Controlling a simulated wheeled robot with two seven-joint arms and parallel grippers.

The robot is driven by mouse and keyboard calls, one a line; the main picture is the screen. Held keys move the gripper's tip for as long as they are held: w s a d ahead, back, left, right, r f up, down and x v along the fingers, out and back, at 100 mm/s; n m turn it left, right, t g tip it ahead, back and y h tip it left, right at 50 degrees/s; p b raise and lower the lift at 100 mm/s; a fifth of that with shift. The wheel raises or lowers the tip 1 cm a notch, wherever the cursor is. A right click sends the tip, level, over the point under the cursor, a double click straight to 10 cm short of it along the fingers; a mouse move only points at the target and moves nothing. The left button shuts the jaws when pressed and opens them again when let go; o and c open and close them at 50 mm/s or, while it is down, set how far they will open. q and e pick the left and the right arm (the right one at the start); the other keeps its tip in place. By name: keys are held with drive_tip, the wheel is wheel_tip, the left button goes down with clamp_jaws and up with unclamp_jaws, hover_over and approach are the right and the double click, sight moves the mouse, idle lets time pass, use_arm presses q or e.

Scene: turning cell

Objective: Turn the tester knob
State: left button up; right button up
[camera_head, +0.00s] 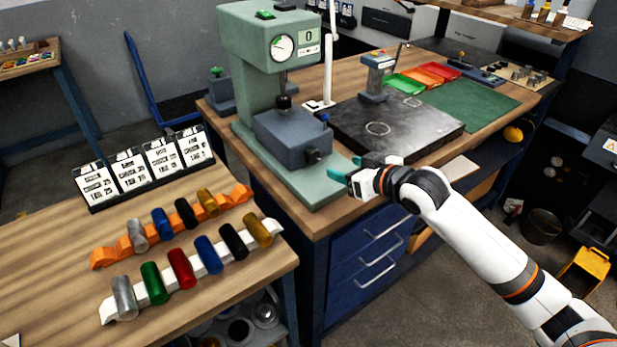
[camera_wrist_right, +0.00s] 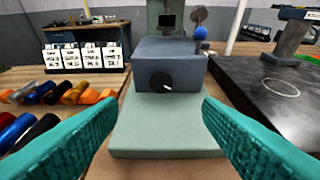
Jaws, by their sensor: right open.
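The tester (camera_head: 242,45) is a tall pale green machine with a round dial and a small display, standing on the wooden bench. Its dark grey-blue block (camera_head: 290,136) sits on the green base. The black round knob (camera_head: 312,156) is on the block's front face; in the right wrist view the knob (camera_wrist_right: 160,82) faces me near the middle, with a small white mark. My right gripper (camera_head: 338,173) is just in front of the base's front corner. In the wrist view its teal fingers (camera_wrist_right: 158,128) are spread wide and empty, apart from the knob. My left gripper is not in view.
A dark stone plate (camera_head: 405,140) lies right of the tester. A blue-tipped lever (camera_wrist_right: 201,33) rises from the block's right rear. On the left table, coloured cylinders (camera_head: 181,268) lie on racks before white label cards (camera_head: 128,168). Open floor lies in front.

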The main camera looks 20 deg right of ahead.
approach(315, 158)
drive_tip(key=x, duration=0.3)
drive_tip(key=shift+w+p, duration=0.3)
drive_tip(key=shift+p, duration=0.1)
drive_tip(key=x, duration=0.5)
drive_tip(key=shift+w+a+f, duration=0.2)
drive_tip(key=shift+w, duration=0.05)
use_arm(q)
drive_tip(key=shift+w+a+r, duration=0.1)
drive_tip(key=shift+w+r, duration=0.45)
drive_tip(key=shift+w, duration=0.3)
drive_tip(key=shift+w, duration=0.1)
